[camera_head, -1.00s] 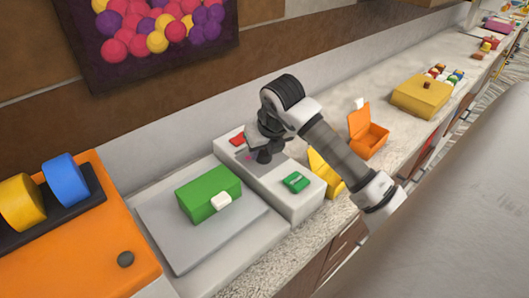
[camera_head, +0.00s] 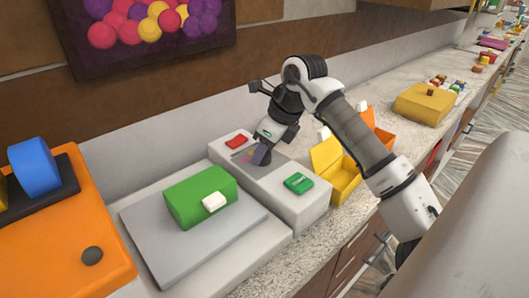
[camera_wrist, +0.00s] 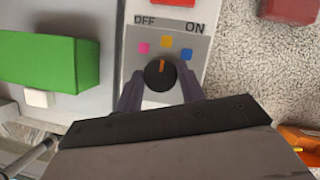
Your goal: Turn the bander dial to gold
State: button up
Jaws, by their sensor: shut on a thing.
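The bander (camera_head: 295,210) is a long pale box on the counter. In the wrist view its black dial (camera_wrist: 152,79) has an orange pointer aimed up toward the gold mark (camera_wrist: 166,42). A pink mark (camera_wrist: 144,48) lies left of gold and a blue mark (camera_wrist: 186,54) lies right. OFF and ON are printed above. My gripper (camera_wrist: 160,80) has a finger on each side of the dial and is shut on it. In the head view my gripper (camera_head: 261,154) hides most of the dial.
A red part (camera_head: 237,141) and a green part (camera_head: 299,183) sit on the bander. Left are a green block (camera_head: 195,203) on a grey plate (camera_head: 165,250) and an orange machine (camera_head: 60,260). Right are open yellow (camera_head: 345,185) and orange (camera_head: 377,140) boxes.

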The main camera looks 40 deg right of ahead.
jog(key=shift+n, duration=0.3)
jog(key=o, duration=1)
jog(key=shift+c, duration=0.2)
jog(key=b+v, duration=0.2)
jog(key=v, duration=1.2)
jog(key=shift+f, duration=0.1)
